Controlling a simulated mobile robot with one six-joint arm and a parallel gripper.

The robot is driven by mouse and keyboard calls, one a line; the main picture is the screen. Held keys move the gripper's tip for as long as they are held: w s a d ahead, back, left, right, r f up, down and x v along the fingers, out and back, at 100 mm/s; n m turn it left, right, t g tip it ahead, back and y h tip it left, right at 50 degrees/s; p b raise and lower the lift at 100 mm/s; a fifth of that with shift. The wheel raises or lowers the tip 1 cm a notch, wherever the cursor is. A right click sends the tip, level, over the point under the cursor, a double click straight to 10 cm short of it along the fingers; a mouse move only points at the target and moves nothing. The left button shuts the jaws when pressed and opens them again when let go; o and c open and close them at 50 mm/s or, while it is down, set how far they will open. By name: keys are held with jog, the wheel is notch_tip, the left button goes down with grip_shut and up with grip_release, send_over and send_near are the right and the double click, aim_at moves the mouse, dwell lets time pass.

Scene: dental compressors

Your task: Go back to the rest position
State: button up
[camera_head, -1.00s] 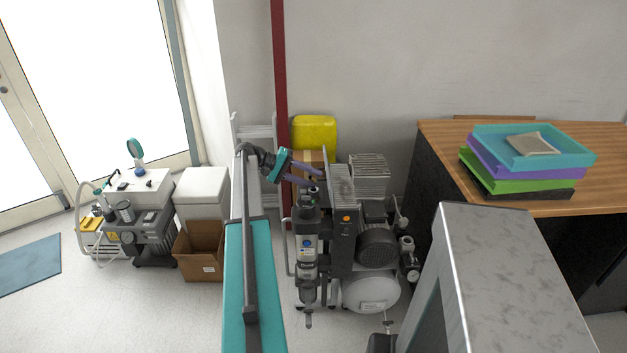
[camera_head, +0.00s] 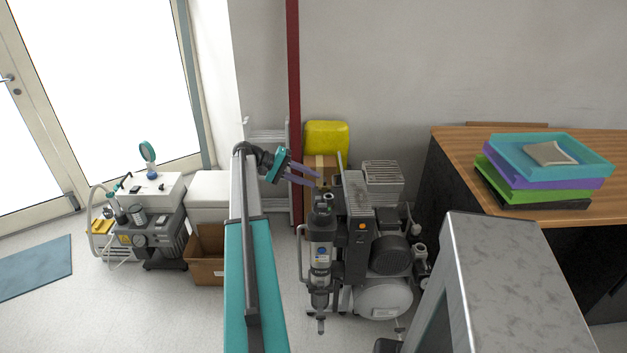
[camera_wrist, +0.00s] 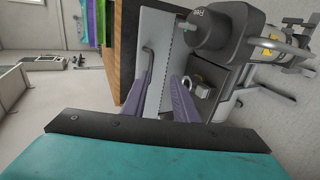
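My gripper (camera_head: 304,174), with purple fingers, is stretched out near the top of the dental compressor (camera_head: 390,256). In the wrist view my gripper (camera_wrist: 163,66) has its fingers apart and nothing between them. The compressor has a dark motor, a white tank and an upright filter cylinder (camera_head: 320,250) on its left side. The fingertips look close to the cylinder's top; I cannot tell whether they touch it. The wrist view shows a dark cylinder cap (camera_wrist: 208,29) and a metal plate (camera_wrist: 160,45) just past the fingers.
A wooden desk (camera_head: 465,150) with stacked coloured trays (camera_head: 510,175) stands at the right. A yellow container (camera_head: 327,137) sits on a box behind the compressor. At the left are an open cardboard box (camera_head: 205,268) and another white-topped unit (camera_head: 150,215). Floor shows at the front left.

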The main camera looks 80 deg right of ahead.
jog(key=shift+w+r, duration=0.15)
jog(key=shift+r, duration=0.1)
dwell(0.5)
jog(key=w+a+f+n+t+h+p, duration=0.15)
jog(key=w+a+f+n, duration=0.25)
jog(key=w+a+f, duration=0.8)
jog(key=w+a+f+n+t+p, duration=0.25)
jog(key=w+a+f, duration=0.65)
jog(key=a, duration=0.5)
jog(key=w+a+f+n+t+y+p, duration=0.15)
jog(key=a+f, duration=0.25)
jog(key=a, duration=0.7)
jog(key=w+a+f+n+t+p, duration=0.1)
jog(key=w+a+f+n, duration=0.2)
jog(key=a, duration=0.8)
jog(key=s+a+f+n+y+p, duration=0.1)
jog(key=s+a, duration=0.3)
jog(key=a, duration=0.6)
jog(key=s+a+f+n+y+p, duration=0.1)
jog(key=s+a, duration=0.3)
jog(key=a, duration=0.7)
jog(key=s+a+f+n+y+p, duration=0.1)
jog(key=s+a, duration=0.4)
jog(key=a, duration=0.5)
jog(key=shift+a+f+n+p, duration=0.15)
jog(key=shift+f+n+p, duration=0.25)
jog(key=shift+f+n, duration=0.2)
